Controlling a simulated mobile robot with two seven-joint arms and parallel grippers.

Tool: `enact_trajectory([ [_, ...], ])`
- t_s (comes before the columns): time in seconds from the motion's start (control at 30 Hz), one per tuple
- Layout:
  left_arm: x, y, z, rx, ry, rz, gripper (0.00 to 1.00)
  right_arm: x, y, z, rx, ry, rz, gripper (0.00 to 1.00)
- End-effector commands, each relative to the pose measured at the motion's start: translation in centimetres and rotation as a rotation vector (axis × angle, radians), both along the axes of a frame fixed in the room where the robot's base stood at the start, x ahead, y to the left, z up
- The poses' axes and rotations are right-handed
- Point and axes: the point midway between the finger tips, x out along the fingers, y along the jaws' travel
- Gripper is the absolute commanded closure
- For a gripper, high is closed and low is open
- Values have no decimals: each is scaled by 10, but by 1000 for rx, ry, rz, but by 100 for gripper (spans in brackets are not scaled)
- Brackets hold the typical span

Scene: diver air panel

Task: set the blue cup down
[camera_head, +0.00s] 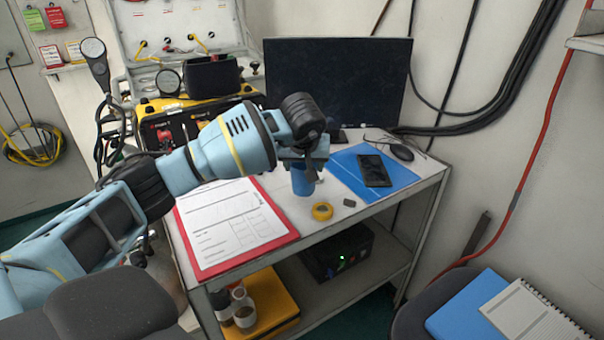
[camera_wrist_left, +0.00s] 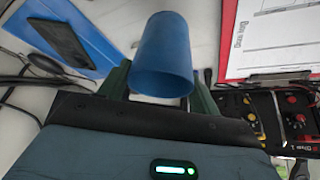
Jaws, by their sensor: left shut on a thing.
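The blue cup (camera_head: 304,181) is between the fingers of my left gripper (camera_head: 303,160), over the white desk between the red clipboard and the blue folder. In the left wrist view the blue cup (camera_wrist_left: 165,55) sits between the two dark green fingers of my left gripper (camera_wrist_left: 163,80), which is shut on it. The cup looks upright in the head view. I cannot tell whether its base touches the desk (camera_head: 290,210). My right gripper is not in view.
A red clipboard (camera_head: 285,246) with papers lies left of the cup. A blue folder (camera_head: 345,165) with a black phone (camera_head: 374,170) lies right. A yellow tape roll (camera_head: 322,211) and a small grey block (camera_head: 349,203) are near the front edge. A monitor (camera_head: 335,82) stands behind.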

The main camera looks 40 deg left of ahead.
Motion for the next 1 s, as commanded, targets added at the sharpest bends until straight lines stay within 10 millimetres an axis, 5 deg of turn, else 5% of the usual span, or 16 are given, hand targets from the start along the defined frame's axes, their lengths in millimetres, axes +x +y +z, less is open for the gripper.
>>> enact_trajectory([
  [0.27,4,10,-1,-1,1,2,59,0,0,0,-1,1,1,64],
  [0.5,4,8,-34,-1,1,0,59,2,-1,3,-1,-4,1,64],
  [0.93,4,8,-40,0,0,0,59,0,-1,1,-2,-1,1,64],
  [0.97,4,8,-39,0,0,0,33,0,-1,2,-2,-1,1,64],
  [1.0,4,8,-39,0,0,0,28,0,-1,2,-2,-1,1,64],
])
